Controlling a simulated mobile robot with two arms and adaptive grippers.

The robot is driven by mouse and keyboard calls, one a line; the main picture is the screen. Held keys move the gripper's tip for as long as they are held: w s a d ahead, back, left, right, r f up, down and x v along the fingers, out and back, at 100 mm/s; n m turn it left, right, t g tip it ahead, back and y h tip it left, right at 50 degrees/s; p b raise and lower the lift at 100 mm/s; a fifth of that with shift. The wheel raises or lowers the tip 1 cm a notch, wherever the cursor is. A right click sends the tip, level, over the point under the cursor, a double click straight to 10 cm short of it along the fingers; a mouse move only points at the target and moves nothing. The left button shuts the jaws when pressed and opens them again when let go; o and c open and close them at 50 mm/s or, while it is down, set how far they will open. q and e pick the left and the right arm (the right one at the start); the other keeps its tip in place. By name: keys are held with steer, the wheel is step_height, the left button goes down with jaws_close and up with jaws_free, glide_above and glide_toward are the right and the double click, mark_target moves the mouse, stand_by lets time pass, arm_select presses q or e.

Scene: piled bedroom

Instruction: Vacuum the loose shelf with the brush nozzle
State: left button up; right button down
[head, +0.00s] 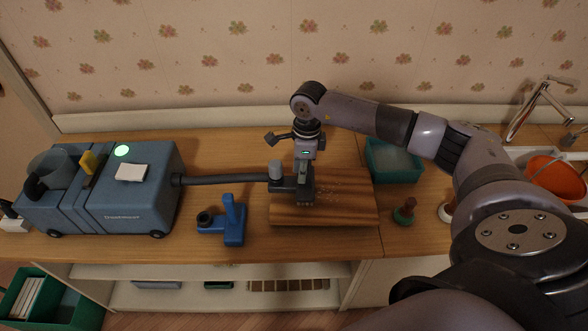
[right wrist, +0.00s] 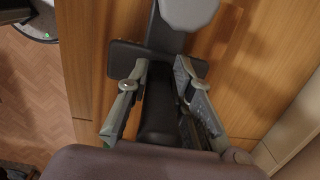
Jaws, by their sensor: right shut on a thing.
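The loose shelf (head: 340,213) is a striped brown wooden board lying flat on the worktop, with pale specks on its upper part. My right gripper (head: 305,185) is above the board's left part, shut on a dark nozzle (head: 280,184) with a grey knob. The nozzle also shows in the right wrist view (right wrist: 125,60), its dark neck between my fingers (right wrist: 160,85). A dark hose joins it to the blue vacuum (head: 140,195) on the left, which has a lit green light. My left gripper is not in view.
A blue fitting (head: 233,222) stands between vacuum and board. Behind and right of the board is a teal tub (head: 394,160). A green and brown stamp-like object (head: 405,211) stands to the right. An orange bowl (head: 556,180) sits by the tap at far right.

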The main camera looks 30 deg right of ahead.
mark_target(311, 181)
steer(key=s+d, duration=0.2)
steer(key=d, duration=0.1)
steer(key=s+d+b, duration=0.1)
steer(key=s+d, duration=0.2)
steer(key=d, duration=0.1)
steer(key=s+d, duration=0.2)
steer(key=d, duration=0.1)
steer(key=shift+s+d+b, duration=0.15)
steer(key=shift+d+b, duration=0.2)
steer(key=shift+b, duration=0.05)
steer(key=shift+f, duration=0.8)
steer(key=shift+f, duration=0.2)
steer(key=shift+w+a, duration=1)
steer(key=shift+a, duration=0.45)
steer(key=shift+w+a, duration=0.95)
steer(key=shift+a, duration=0.45)
steer(key=shift+w+a, duration=1)
steer(key=shift+a, duration=0.45)
